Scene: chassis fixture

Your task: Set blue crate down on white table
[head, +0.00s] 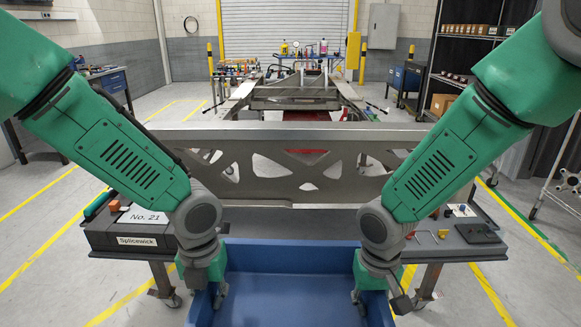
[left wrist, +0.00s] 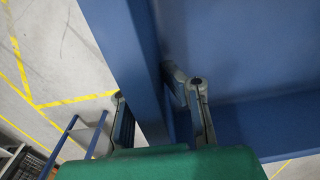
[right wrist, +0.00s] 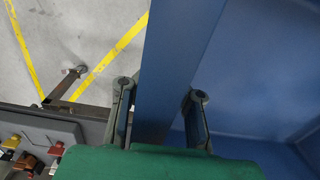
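The blue crate (head: 290,272) is at the bottom centre of the head view, open at the top and empty where I can see inside. My left gripper (head: 208,287) straddles its left wall, one finger inside and one outside; the left wrist view shows this wall (left wrist: 125,60) between the fingers. My right gripper (head: 378,295) straddles the right wall in the same way, and that wall (right wrist: 172,60) lies between its fingers in the right wrist view. Both look shut on the crate. The crate's underside is hidden. I cannot make out a white table.
A grey workbench (head: 270,218) stands just beyond the crate, bearing a cut-out metal chassis beam (head: 270,165), a "Splicewick" case (head: 130,240) at left and small tools at right. Beyond are a long metal frame (head: 295,95) and shelving (head: 470,60). Floor is open at left.

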